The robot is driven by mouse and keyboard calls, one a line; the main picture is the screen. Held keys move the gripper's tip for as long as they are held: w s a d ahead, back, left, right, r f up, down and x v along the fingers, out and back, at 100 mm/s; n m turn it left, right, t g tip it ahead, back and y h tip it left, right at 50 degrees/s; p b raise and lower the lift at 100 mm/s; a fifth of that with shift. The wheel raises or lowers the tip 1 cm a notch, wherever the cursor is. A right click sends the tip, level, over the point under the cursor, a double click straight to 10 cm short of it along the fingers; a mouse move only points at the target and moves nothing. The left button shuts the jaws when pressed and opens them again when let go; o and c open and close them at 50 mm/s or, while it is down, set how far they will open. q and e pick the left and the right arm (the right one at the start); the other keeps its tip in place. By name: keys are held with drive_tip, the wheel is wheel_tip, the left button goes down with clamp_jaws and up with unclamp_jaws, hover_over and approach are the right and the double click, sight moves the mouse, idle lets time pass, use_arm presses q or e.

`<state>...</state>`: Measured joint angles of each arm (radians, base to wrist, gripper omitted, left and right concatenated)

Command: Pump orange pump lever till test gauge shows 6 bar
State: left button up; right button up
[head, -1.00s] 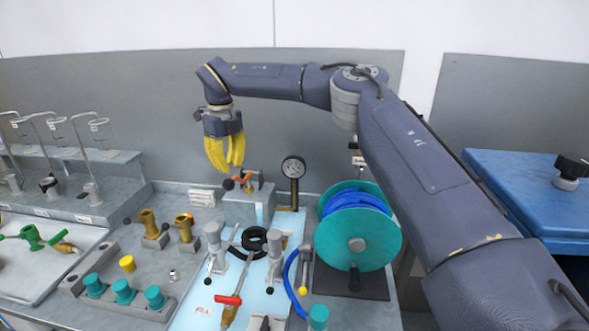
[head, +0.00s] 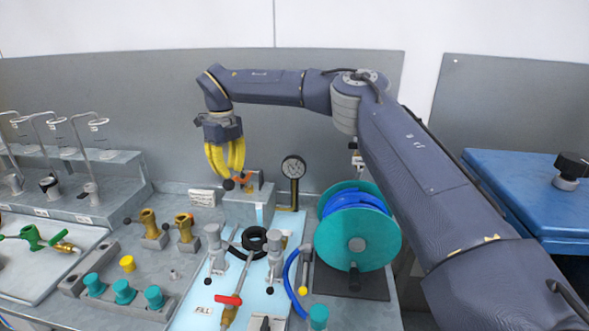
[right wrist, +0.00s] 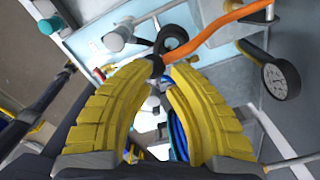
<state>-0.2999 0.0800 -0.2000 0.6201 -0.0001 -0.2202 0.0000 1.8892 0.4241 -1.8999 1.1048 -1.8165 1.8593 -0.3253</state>
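The orange pump lever (head: 243,178) with its black end knob (head: 229,184) is on a grey block at the back of the bench. My right gripper (head: 230,175), with yellow fingers, points down just above the knob. In the right wrist view the orange lever (right wrist: 215,30) runs from upper right to the knob (right wrist: 157,66), which shows at the narrow gap between my fingertips (right wrist: 164,68). The fingers are parted; I cannot tell whether they touch the knob. The test gauge (head: 293,167) stands right of the block; its reading is too small to read. My left gripper is out of view.
A teal hose reel (head: 345,245) with blue hose stands right of the gauge. Grey valves, a black hose coil (head: 254,240) and a red-handled valve (head: 229,300) are in front. Brass fittings (head: 149,222) and teal caps (head: 123,292) lie to the left.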

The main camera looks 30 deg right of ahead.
wheel_tip(320, 180, down, 14)
drive_tip(key=shift+s+r, duration=0.2)
drive_tip(key=shift+s, duration=0.1)
idle(0.3)
wheel_tip(320, 180, up, 15)
drive_tip(key=w, duration=0.1)
drive_tip(key=shift+d, duration=0.35)
idle(0.6)
drive_tip(key=shift+f, duration=0.15)
idle(0.6)
